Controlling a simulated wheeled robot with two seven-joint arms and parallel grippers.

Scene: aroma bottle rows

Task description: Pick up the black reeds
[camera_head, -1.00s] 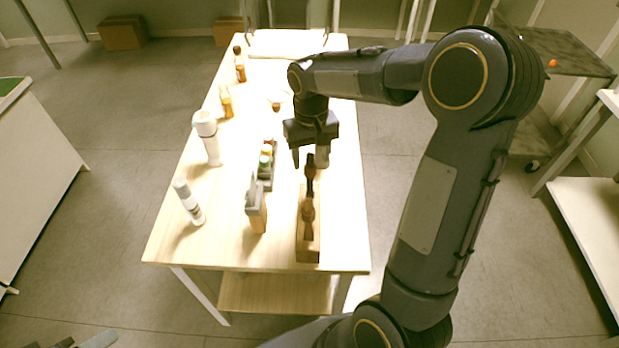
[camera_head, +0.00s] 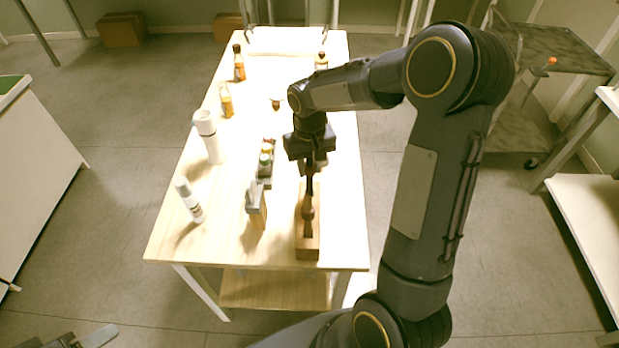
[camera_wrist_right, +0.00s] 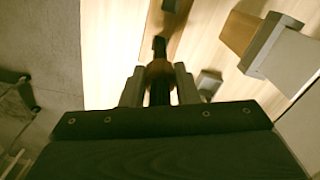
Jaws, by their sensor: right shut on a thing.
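A wooden holder (camera_head: 307,252) stands near the right front edge of the table. Dark reeds (camera_head: 308,205) rise from it in a row. My right gripper (camera_head: 312,168) points down at the far end of this row and is shut on black reeds. In the right wrist view, the dark bundle (camera_wrist_right: 159,72) sits between the two grey fingers. The fingers' lower ends are partly hidden in the head view. My left gripper (camera_head: 85,340) shows only in part at the bottom left corner, and its jaws are unclear.
A grey-topped wooden block (camera_head: 257,208) and a rack of small colored bottles (camera_head: 266,165) stand left of the holder. Amber bottles (camera_head: 239,66) (camera_head: 226,102) are further back. The table's middle back is mostly clear.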

